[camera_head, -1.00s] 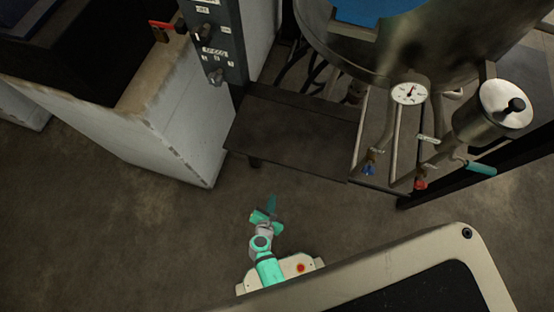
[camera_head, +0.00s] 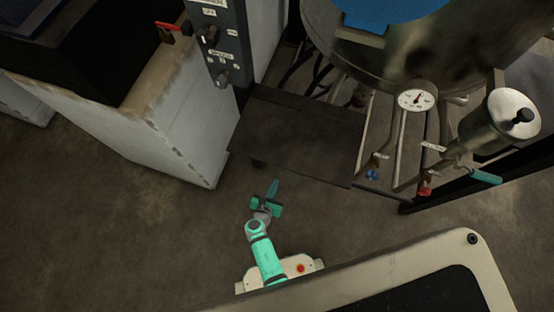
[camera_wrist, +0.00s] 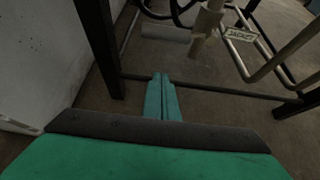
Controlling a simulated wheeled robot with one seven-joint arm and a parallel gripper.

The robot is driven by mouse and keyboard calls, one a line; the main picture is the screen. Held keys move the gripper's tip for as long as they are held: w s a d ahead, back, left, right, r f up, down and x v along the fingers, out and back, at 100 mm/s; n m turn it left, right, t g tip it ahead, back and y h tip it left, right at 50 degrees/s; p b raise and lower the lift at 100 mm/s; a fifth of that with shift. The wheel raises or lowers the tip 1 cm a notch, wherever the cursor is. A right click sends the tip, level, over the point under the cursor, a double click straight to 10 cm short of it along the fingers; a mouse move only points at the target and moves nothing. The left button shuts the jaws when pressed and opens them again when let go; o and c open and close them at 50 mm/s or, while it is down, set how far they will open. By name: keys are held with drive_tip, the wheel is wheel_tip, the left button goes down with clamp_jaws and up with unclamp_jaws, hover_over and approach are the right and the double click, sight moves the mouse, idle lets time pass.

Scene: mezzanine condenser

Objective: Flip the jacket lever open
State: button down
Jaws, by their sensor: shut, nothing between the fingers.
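My gripper (camera_head: 273,187) is shut and empty, low over the floor in front of the dark platform. Its closed fingers (camera_wrist: 163,97) point forward in the wrist view. A tag reading JACKET (camera_wrist: 240,34) hangs by a pale vertical pipe (camera_wrist: 207,22) at the upper right of the wrist view; no lever shows clearly there. In the head view, a blue-handled valve (camera_head: 372,175) and a red-handled valve (camera_head: 424,191) sit on pipes below the vessel, each near a small tag. Those tags are too small to read, so I cannot tell which is the jacket lever. My gripper is left of both, touching neither.
The dark platform (camera_head: 298,136) lies ahead of my gripper, with a frame bar (camera_wrist: 215,88) across the wrist view. A gauge (camera_head: 416,99), a steel canister (camera_head: 499,122) and a teal handle (camera_head: 485,177) are at right. A white wall (camera_head: 160,135) stands left. Floor nearby is clear.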

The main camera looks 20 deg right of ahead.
drive_tip(key=w+d, duration=0.4)
drive_tip(key=w, duration=0.2)
drive_tip(key=shift+w+d, duration=0.2)
drive_tip(key=shift+d, duration=0.15)
idle(0.5)
drive_tip(key=shift+f, duration=0.1)
idle(0.4)
